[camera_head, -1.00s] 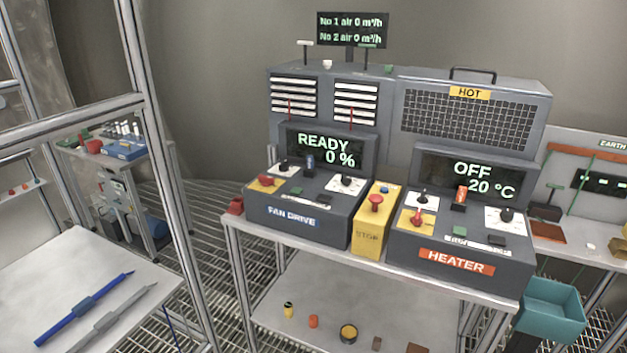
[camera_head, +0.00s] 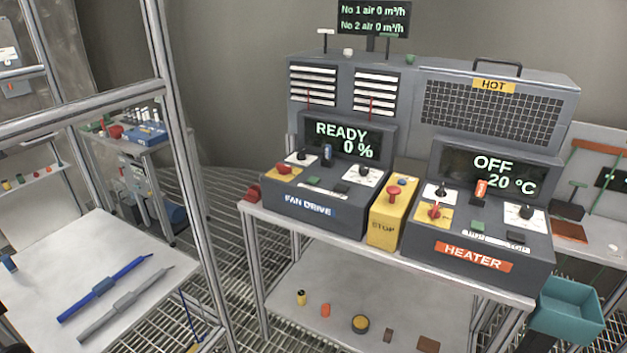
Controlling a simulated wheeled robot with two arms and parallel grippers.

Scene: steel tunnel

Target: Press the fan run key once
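The fan drive console (camera_head: 310,204) stands on the left of the grey bench, with a blue FAN DRIVE label. Its display (camera_head: 342,139) reads READY 0 %. On its sloped panel are a small green key (camera_head: 313,181) and a dark key (camera_head: 341,187), side by side near the front edge. Their lettering is too small to read, so I cannot tell for sure which is the run key. Neither gripper is in view.
A yellow STOP box (camera_head: 391,222) with a red button stands right of the console, then the heater console (camera_head: 470,262), showing OFF 20 °C. A metal frame post (camera_head: 187,180) rises left of the bench. A white table (camera_head: 150,311) with blue and grey tools is front left.

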